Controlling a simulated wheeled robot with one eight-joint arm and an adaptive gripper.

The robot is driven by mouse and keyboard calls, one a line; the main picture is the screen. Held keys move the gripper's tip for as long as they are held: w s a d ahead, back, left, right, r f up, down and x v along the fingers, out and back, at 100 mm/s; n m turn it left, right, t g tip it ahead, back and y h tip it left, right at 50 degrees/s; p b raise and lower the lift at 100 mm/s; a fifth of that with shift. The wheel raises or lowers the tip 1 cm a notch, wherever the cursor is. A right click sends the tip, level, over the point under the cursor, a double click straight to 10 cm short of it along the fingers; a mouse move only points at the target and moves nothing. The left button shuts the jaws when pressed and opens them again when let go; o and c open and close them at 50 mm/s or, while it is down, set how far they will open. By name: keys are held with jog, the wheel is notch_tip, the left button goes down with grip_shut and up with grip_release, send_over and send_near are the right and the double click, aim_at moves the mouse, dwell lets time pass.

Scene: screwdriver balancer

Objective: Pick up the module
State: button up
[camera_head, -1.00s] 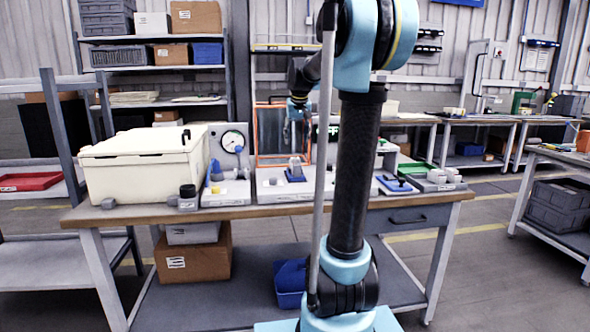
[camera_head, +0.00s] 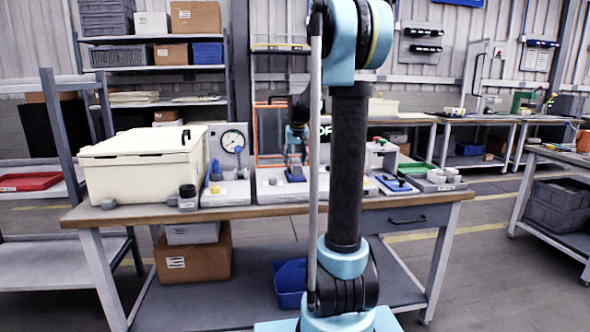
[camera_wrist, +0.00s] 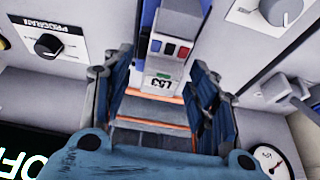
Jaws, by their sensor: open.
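The likely module is a grey block (camera_wrist: 168,58) with small red and blue patches and a printed label, seen in the wrist view. My gripper (camera_wrist: 161,88) is open, with one dark blue finger to either side of the block's near end. I cannot tell whether either finger touches it. In the head view my gripper (camera_head: 297,148) is low over the bench fixture, just above a small blue-based part (camera_head: 295,175). My arm hides part of the fixture, and the module is too small to make out there.
The workbench (camera_head: 140,214) carries a cream case (camera_head: 135,165) on the left and a gauge panel (camera_head: 233,143) beside it. In the wrist view, a panel with a black knob (camera_wrist: 48,46) lies left and another knob panel (camera_wrist: 280,12) right. A dial gauge (camera_wrist: 270,162) is at lower right.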

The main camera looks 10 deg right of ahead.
aim_at(295, 158)
jog(key=shift+f, duration=0.1)
jog(key=shift+c, duration=0.3)
grip_shut()
notch_tip(295, 158, up, 10)
jog(key=shift+r, duration=0.1)
dwell(0.4)
